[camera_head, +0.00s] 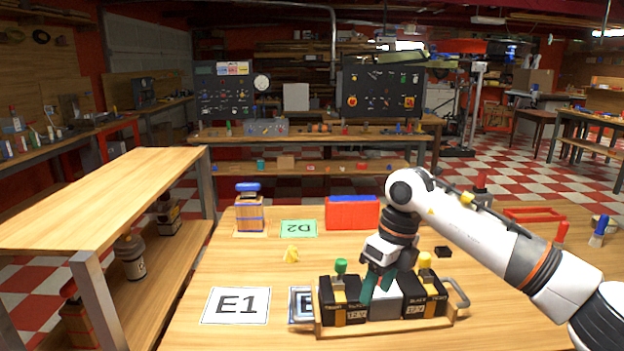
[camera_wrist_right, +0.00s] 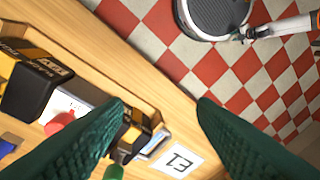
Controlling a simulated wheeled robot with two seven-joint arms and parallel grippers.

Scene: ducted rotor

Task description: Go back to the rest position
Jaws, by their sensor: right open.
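My right gripper (camera_head: 376,290) comes in from the right and hangs over the middle of a wooden tray (camera_head: 385,329), fingers pointing down. Its green fingers show spread apart in the right wrist view (camera_wrist_right: 160,101), with nothing between them. The tray holds a black box with a green knob (camera_head: 341,298) at left, a grey block (camera_head: 385,304) in the middle and a black box with a yellow knob (camera_head: 425,295) at right. The fingers overlap the grey block in the head view; whether they touch it I cannot tell. My left gripper is not in view.
An E1 card (camera_head: 237,305) lies left of the tray, and a D2 card (camera_head: 298,229) lies behind. A wooden shelf (camera_head: 110,200) is at left.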

